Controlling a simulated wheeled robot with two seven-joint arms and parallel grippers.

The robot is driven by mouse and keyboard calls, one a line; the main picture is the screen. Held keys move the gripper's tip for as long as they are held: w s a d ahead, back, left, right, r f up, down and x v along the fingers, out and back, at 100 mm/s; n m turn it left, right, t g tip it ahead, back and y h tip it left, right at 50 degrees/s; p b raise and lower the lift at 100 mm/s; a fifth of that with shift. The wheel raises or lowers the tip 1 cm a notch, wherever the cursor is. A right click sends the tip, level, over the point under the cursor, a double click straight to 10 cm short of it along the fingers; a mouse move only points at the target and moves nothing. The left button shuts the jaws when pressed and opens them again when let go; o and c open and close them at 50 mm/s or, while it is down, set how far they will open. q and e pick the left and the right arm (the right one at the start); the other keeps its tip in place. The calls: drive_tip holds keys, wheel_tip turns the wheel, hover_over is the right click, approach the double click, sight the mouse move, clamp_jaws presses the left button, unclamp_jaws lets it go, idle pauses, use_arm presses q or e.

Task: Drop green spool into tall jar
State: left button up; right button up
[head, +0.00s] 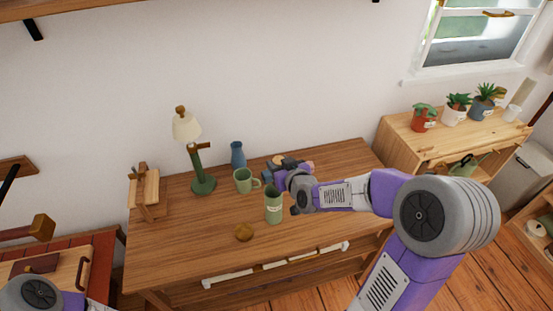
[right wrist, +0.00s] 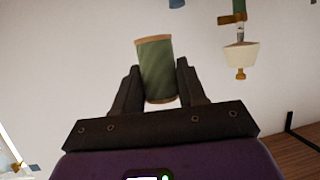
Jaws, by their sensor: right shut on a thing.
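The green spool (right wrist: 155,70), with tan ends, is held between the two dark fingers of my right gripper (right wrist: 158,80) in the right wrist view. In the head view my right gripper (head: 285,166) is over the back part of the wooden table, behind and above the tall jar; the spool is mostly hidden there. The tall jar (head: 273,207) is a pale green upright cylinder with a small label and a dark open top, standing near the table's middle. Spool and jar are apart. My left gripper is out of view; only part of my left arm shows at bottom left.
A green mug (head: 243,181) and a blue vase (head: 237,154) stand left of the jar. A green lamp (head: 203,182) stands farther left, near a wooden stand (head: 146,190). The table's front left (head: 170,255) is clear.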

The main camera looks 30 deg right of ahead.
wheel_tip(320, 180, down, 5)
drive_tip(key=b, duration=0.3)
drive_tip(key=shift+f, duration=0.2)
drive_tip(key=o, duration=1.1)
drive_tip(key=shift+s, duration=0.1)
drive_tip(key=b+v, duration=0.2)
drive_tip(key=v, duration=0.5)
drive_tip(key=shift+s+b, duration=0.25)
drive_tip(key=shift+b, duration=0.1)
